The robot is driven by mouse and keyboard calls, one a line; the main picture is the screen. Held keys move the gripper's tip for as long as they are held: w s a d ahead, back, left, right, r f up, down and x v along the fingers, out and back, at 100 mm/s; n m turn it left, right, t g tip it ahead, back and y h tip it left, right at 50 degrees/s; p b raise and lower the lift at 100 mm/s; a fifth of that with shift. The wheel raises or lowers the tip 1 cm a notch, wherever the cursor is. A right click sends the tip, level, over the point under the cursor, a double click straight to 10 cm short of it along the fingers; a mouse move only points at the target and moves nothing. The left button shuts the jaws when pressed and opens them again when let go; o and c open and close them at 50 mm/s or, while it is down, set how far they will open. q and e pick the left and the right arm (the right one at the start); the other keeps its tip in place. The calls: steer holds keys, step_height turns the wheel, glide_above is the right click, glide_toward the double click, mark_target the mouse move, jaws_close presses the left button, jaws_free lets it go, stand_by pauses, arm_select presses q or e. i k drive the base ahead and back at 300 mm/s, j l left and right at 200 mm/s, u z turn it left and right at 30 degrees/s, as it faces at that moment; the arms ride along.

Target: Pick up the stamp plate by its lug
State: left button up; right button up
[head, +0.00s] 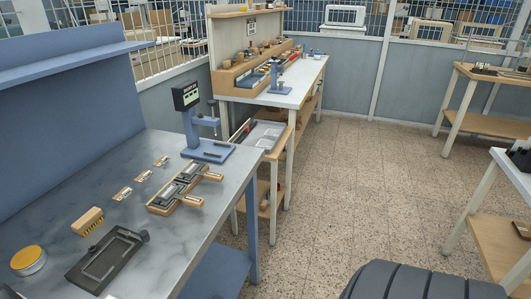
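Two dark metal plates lie side by side in a wooden rack (157,207) on the near metal-topped bench. The nearer plate (171,194) and the farther plate (191,172) each have a pale wooden grip sticking out to the right. They look like stamp plates, but I cannot tell which one is meant or make out a lug. A blue press (191,118) with a dark display box stands just behind the rack. Neither of my grippers shows in the head view.
The near bench (200,225) also holds a dark tray (107,259), a brush (88,221), a round yellow-topped tin (28,260) and several small cards (143,176). A second bench (305,76) with tools stands behind. The speckled floor (350,190) to the right is open.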

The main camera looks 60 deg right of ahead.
mark_target(171, 191)
steer(key=z, duration=1.05)
